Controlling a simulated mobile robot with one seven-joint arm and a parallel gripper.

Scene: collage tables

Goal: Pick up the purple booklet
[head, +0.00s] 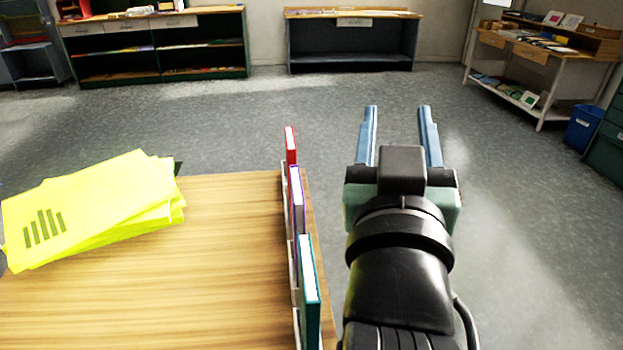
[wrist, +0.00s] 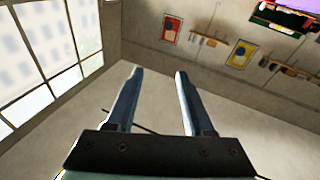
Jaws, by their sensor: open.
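The purple booklet (head: 297,199) stands upright in the head view, at the right edge of the wooden table. It is between a red booklet (head: 290,146) behind it and a teal booklet (head: 309,285) in front of it. My gripper (head: 398,108) is to the right of the table, apart from the booklets, with its two blue fingers spread and nothing between them. In the wrist view my gripper (wrist: 158,72) also shows open and empty, facing a wall and windows; no booklet shows there.
The wooden table (head: 215,255) holds a stack of yellow sheets (head: 95,205) at the left. A thin pale rack edge (head: 288,232) runs along the booklets. Shelves (head: 160,50) and a dark low cabinet (head: 352,45) stand far back. The floor right of my arm is clear.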

